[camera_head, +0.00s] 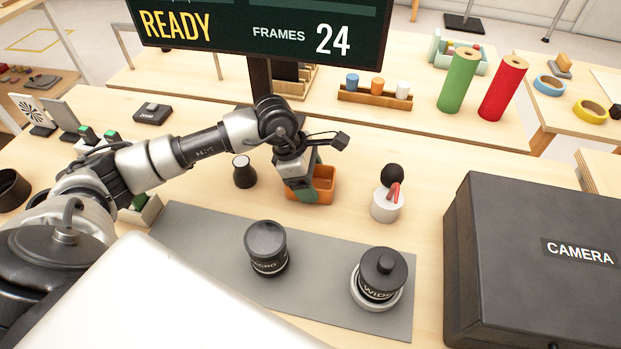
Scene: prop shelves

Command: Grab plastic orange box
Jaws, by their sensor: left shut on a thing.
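The plastic orange box (323,187) is a small open tray on the wooden table, just behind the grey mat. My left gripper (304,194) is over its left front side, pointing down. The gripper is shut on the box's near left wall, as far as the picture shows. The fingers and wrist hide the box's left part and some of its inside. The box looks level, and I cannot tell whether it rests on the table. My right gripper is not in view.
Two black lenses (266,249) and (380,274) stand on the grey mat (330,262). A large black camera case (540,265) fills the right. A display (262,30) rises behind.

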